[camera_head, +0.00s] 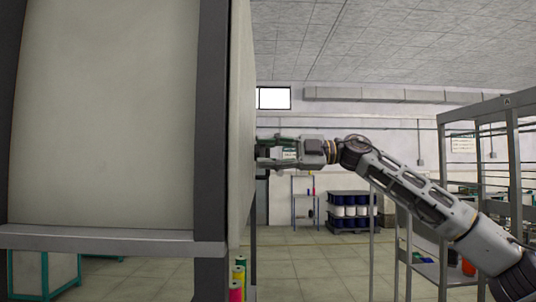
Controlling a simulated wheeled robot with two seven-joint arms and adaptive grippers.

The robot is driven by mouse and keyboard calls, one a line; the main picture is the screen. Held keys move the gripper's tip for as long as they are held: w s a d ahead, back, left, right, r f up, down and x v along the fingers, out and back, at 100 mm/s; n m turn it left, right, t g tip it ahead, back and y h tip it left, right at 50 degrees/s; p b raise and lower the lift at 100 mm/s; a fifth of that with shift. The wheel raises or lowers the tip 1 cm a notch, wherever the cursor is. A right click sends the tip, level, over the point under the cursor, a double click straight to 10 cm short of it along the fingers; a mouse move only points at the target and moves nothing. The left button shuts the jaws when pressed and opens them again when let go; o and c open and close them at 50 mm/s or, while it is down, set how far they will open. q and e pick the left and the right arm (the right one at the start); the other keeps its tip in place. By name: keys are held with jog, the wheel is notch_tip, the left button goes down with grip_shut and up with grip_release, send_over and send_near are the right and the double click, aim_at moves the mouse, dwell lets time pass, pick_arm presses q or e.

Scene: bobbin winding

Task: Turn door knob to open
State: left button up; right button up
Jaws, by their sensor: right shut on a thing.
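A large grey panel structure with a dark frame fills the left of the head view. A pale door panel (242,110), seen almost edge-on, forms its right side. My right gripper (264,153) reaches in from the right at the height of this panel and touches or nearly touches its edge. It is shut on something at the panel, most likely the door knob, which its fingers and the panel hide. How far the knob is turned cannot be seen. My left gripper is out of view.
A metal rack (514,165) stands at the right, close to my right arm. Stacked spools (354,211) and a small shelf (304,203) stand at the back wall. Coloured bobbins (237,275) stand low beside the frame. The tiled floor (310,270) in the middle is clear.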

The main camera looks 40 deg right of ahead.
jog(key=m, duration=0.5)
dwell(0.7)
jog(key=o, duration=1)
jog(key=shift+s+d+r, duration=0.1)
jog(key=shift+d, duration=0.05)
jog(key=shift+v, duration=5.85)
